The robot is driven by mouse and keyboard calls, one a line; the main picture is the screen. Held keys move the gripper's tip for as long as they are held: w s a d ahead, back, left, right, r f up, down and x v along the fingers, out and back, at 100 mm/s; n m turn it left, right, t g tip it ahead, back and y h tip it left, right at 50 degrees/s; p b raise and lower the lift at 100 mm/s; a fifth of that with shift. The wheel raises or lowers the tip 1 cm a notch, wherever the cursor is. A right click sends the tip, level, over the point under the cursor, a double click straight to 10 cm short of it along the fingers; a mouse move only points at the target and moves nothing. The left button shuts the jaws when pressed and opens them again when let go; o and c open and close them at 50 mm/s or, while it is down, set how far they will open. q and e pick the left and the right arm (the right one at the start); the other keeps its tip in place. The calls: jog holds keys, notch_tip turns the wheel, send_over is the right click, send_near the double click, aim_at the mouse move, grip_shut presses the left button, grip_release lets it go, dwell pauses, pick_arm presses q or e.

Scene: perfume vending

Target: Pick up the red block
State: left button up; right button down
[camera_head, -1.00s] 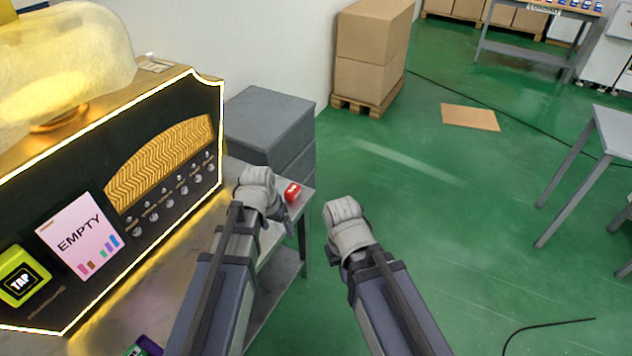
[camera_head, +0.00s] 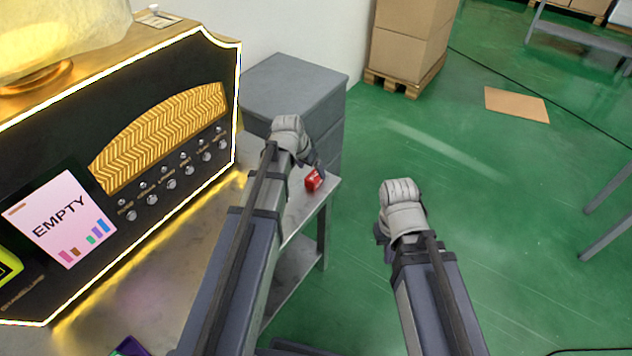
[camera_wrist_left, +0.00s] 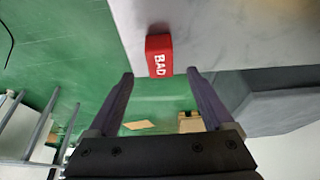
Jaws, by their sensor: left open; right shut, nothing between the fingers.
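The red block (camera_head: 314,180) sits on the grey metal table (camera_head: 298,212) close to its right edge in the head view. In the left wrist view the red block (camera_wrist_left: 159,56) shows the white word "BAD" and lies just beyond the fingertips, between their lines. My left gripper (camera_wrist_left: 160,76) is open with nothing between its fingers. In the head view my left gripper (camera_head: 316,166) is beside the block, its fingers partly hidden by the wrist. My right gripper (camera_head: 384,236) hangs over the green floor, clear of the table; its fingers are mostly hidden.
A black and gold machine (camera_head: 150,160) with an "EMPTY" screen (camera_head: 62,218) stands on the table at left. A grey cabinet (camera_head: 290,95) is behind the table. Cardboard boxes (camera_head: 408,45) stand on a pallet farther back.

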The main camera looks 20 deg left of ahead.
aim_at(315, 175)
pick_arm(q)
jog(key=shift+b+x, duration=2.55)
jog(key=shift+x, duration=0.55)
jog(key=shift+r, duration=0.1)
grip_shut()
